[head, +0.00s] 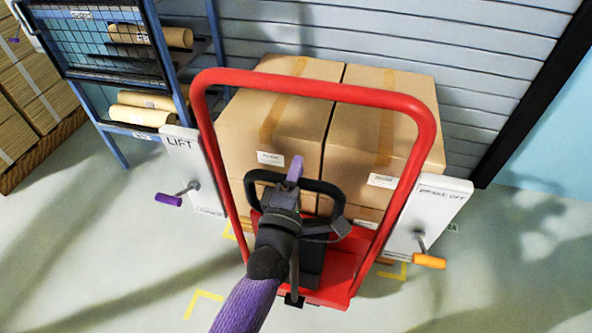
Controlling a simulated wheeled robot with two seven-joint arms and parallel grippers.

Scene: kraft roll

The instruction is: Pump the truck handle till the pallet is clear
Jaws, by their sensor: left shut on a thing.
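The truck (345,272) is red, with a tall red tube frame (315,85) arching over the view. Its black loop handle (326,187) stands in the middle, with a small purple piece (295,168) at its top. My left gripper (286,192) comes from below and is shut on the black handle. The fingertips are partly hidden by the wrist. Brown cartons (270,115) are stacked behind the frame. The pallet under them is mostly hidden, so I cannot tell its gap to the floor. My right gripper is out of view.
A white LIFT panel (184,150) with a purple crank grip (168,200) is left; a white BRAKE OFF panel (440,205) with an orange grip (429,262) is right. A blue rack (125,127) holds kraft rolls (140,116). Yellow marks (205,294) lie on open floor.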

